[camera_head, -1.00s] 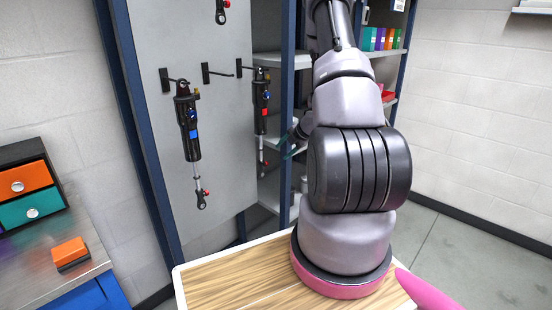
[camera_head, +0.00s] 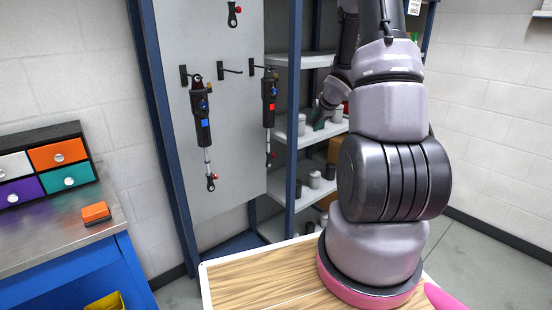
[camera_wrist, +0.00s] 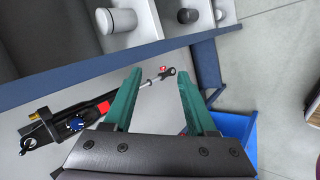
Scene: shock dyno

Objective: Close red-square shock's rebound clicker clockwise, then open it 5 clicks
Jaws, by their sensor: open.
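The red-square shock (camera_head: 269,105) hangs from a hook on the grey panel, right of the blue-square shock (camera_head: 202,118). In the wrist view the red-square shock (camera_wrist: 70,122) lies slanted, with its red square (camera_wrist: 103,107) and a blue knob (camera_wrist: 76,124) on the body. A small red knob (camera_wrist: 163,69) sits by the rod's end eye. My gripper (camera_wrist: 160,78) is open and empty. Its green fingers appear on either side of the rod end in that view, but the depth gap is unclear. In the head view my gripper (camera_head: 320,117) is right of the shock, apart from it.
A blue frame post (camera_head: 294,120) stands between the panel and shelves (camera_head: 306,138) holding grey-white cylinders. A third shock (camera_head: 234,14) hangs higher up. A wooden-topped surface (camera_head: 255,277) is in front. A bench with drawers (camera_head: 60,154) and an orange box (camera_head: 96,212) is at left.

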